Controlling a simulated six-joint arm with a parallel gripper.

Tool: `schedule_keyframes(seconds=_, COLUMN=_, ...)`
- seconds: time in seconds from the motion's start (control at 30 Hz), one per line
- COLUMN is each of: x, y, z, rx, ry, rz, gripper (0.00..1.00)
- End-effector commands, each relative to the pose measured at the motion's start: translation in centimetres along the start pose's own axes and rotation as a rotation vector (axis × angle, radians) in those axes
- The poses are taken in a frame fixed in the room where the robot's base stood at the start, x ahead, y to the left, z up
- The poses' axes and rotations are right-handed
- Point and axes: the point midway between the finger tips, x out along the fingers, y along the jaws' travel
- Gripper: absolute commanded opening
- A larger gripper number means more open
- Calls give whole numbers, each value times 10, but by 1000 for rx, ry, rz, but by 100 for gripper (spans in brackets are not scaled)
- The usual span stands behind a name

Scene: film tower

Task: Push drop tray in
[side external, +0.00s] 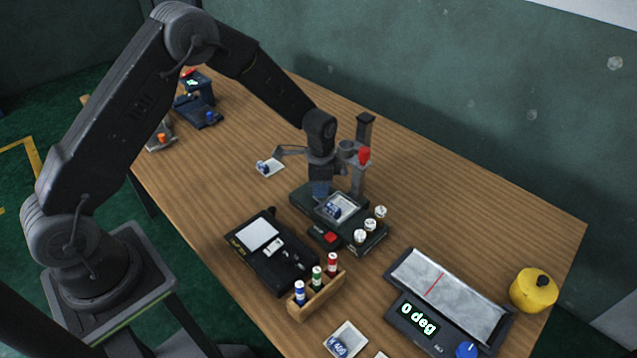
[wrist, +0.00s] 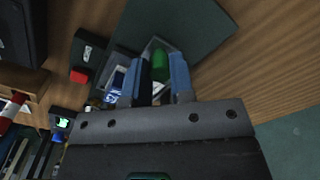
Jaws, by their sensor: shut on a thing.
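The drop tray (side external: 349,206) is a small pale tray at the dark base of the film tower (side external: 364,180). A blue-and-white item (side external: 331,210) lies in it. My gripper (side external: 320,190) points down at the tray's left side. In the wrist view, its blue fingers (wrist: 158,80) are closed about a green cylindrical piece (wrist: 160,67) at the tray (wrist: 152,42). I cannot tell whether this piece belongs to the tray. The blue-and-white item (wrist: 115,88) shows beside the left finger. The fingers hide part of the tray.
A red button box (side external: 325,236) and several white-capped vials (side external: 368,226) stand close by the tower. A black device (side external: 270,250), a wooden vial rack (side external: 316,297) and a tilt device (side external: 450,295) stand nearer the front. The table behind the tower is clear.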

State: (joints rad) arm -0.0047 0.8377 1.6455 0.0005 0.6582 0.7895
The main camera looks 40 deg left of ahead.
Motion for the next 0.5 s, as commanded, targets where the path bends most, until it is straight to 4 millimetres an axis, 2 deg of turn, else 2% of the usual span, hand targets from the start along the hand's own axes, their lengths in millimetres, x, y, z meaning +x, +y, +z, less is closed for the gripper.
schedule_keyframes(seconds=0.07, x=0, y=6, z=-6, rx=3, ry=0, rz=0, gripper=0)
schedule_keyframes(seconds=0.3, x=0, y=8, z=-8, rx=1, ry=1, rz=2, gripper=0)
schedule_keyframes(seconds=0.33, x=0, y=8, z=-8, rx=1, ry=2, rz=2, gripper=25)
schedule_keyframes(seconds=0.5, x=0, y=8, z=-7, rx=1, ry=1, rz=2, gripper=41)
